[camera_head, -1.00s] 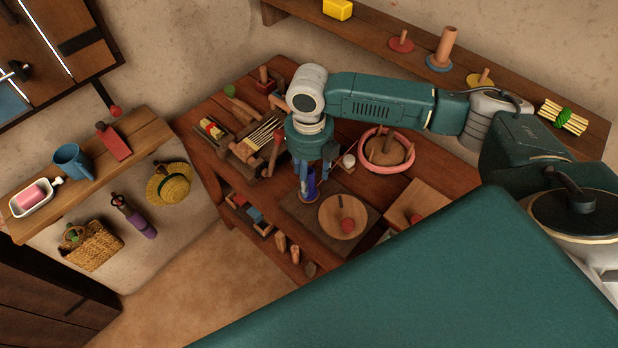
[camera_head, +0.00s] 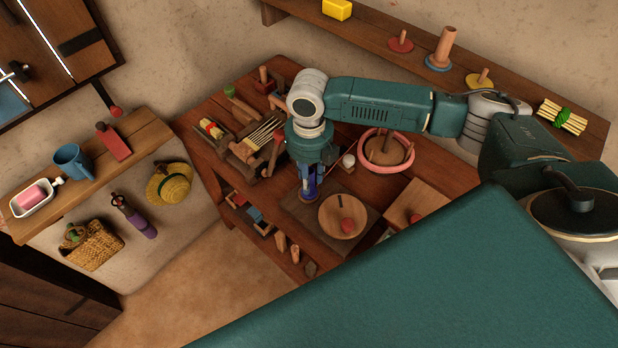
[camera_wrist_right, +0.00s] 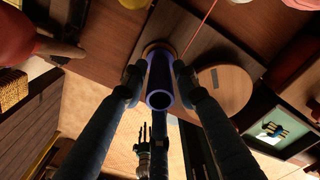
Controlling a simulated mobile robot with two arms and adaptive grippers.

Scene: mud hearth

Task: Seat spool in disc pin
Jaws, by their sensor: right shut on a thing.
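My right gripper (camera_head: 308,182) points down over the near part of the worktable, its fingers closed around a blue hollow spool (camera_head: 311,190). In the right wrist view the spool (camera_wrist_right: 160,82) stands lengthwise between the fingers, its open near end showing. A wooden rim (camera_wrist_right: 155,46) shows at its far end; whether the spool touches it I cannot tell. A dark pronged shape (camera_wrist_right: 145,145), perhaps my left gripper, shows low in the wrist view.
A square wooden board (camera_head: 425,200) lies to the right. The upper shelf (camera_head: 380,28) bears discs with upright pegs.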

